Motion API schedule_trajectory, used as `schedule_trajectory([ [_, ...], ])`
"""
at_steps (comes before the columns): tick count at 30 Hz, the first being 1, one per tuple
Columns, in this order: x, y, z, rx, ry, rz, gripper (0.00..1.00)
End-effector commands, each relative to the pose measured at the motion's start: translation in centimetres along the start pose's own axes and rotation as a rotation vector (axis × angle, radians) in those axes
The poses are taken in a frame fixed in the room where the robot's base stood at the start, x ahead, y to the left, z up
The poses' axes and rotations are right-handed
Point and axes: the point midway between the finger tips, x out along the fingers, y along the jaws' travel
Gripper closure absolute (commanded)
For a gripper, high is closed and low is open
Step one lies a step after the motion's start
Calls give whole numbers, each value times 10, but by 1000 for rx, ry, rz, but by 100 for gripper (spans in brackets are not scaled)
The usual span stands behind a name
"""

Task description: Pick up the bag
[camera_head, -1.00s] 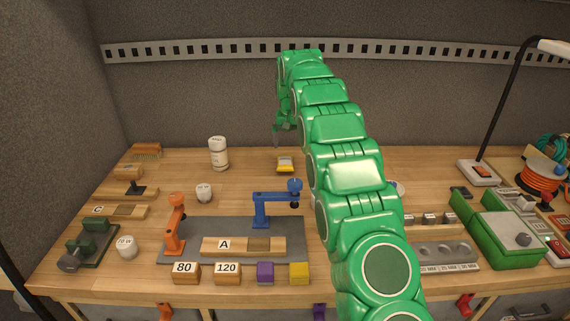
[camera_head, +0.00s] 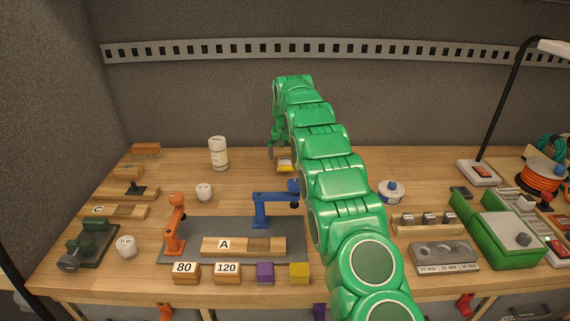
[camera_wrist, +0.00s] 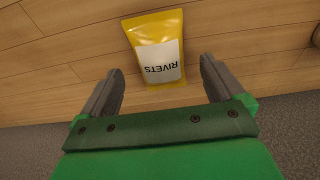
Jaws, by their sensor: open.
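The bag (camera_wrist: 156,29) is a small yellow packet with a white label reading RIVETS. It lies on the wooden bench. In the head view the bag (camera_head: 285,165) sits toward the back of the bench, partly hidden by my green arm. My gripper (camera_wrist: 160,78) is open in the wrist view, with its two grey fingers apart and nothing between them but the near end of the bag in line with the gap. In the head view my gripper (camera_head: 272,152) hangs just above and beside the bag, apart from it as far as I can tell.
A white bottle (camera_head: 219,153) stands left of the bag. A blue clamp arm (camera_head: 262,205) and a grey mat (camera_head: 210,262) with a block marked A lie in front. The bench around the bag is clear.

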Motion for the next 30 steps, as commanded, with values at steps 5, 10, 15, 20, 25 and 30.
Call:
schedule_trajectory([
  [5, 25, -1, 0, 0, -2, 0, 4],
  [10, 31, -1, 0, 0, -1, 0, 4],
  [15, 31, -1, 0, 0, 0, 0, 10],
  [20, 30, -1, 0, 0, 0, 0, 35],
  [25, 30, -1, 0, 0, 0, 0, 61],
  [30, 30, -1, 0, 0, 0, 0, 68],
])
